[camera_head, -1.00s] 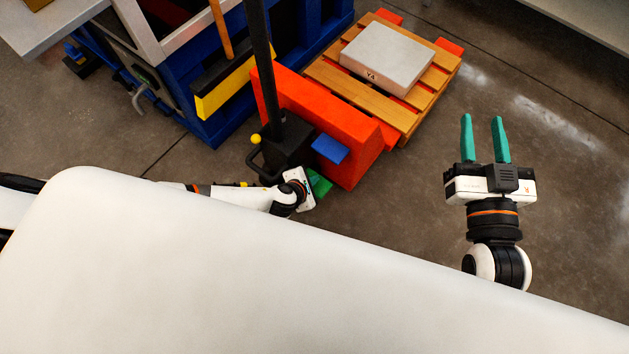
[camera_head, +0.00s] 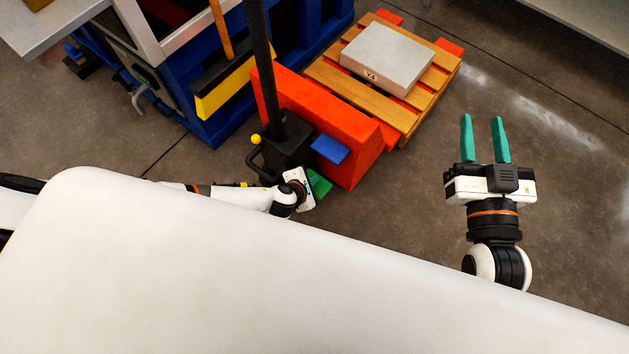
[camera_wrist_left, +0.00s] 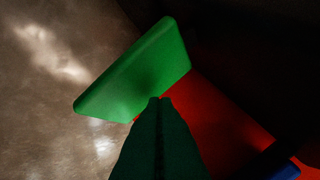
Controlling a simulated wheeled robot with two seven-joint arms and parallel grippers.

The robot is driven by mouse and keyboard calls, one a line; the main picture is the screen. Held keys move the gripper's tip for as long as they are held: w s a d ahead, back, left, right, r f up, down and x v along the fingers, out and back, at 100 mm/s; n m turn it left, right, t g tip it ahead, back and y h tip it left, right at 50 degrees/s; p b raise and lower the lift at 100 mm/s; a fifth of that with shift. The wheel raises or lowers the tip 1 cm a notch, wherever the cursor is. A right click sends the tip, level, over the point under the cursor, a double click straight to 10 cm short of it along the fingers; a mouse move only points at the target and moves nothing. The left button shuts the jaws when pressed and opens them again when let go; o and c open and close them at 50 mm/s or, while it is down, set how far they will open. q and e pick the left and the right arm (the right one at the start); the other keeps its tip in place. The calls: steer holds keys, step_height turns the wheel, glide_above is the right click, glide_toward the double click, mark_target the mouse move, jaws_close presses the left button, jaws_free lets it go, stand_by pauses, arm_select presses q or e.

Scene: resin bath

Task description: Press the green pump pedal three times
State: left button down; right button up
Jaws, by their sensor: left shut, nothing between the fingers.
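The green pedal (camera_head: 320,184) is at the foot of the orange-red pallet truck (camera_head: 335,125), partly hidden by my left wrist. In the left wrist view the green pedal (camera_wrist_left: 140,72) is a tilted flat plate. My left gripper (camera_wrist_left: 160,99) is shut and empty, its fingertips over the pedal's lower edge in that view; I cannot tell whether they touch it. In the head view its fingers are hidden behind the wrist. A blue pedal (camera_head: 329,148) is above the green one; its corner shows in the left wrist view (camera_wrist_left: 286,172). My right gripper (camera_head: 483,138) is open and empty, well to the right.
A black post (camera_head: 262,70) with a handle and yellow knob (camera_head: 255,139) stands left of the pedals. A wooden pallet (camera_head: 350,85) carrying a grey block (camera_head: 385,55) is behind. A blue machine (camera_head: 205,125) stands at left. The floor around my right gripper is clear.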

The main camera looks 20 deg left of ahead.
arm_select(q)
steer(key=shift+f, duration=0.15)
stand_by(0.7)
steer(key=shift+f, duration=0.3)
arm_select(e)
steer(key=shift+r+t, duration=0.4)
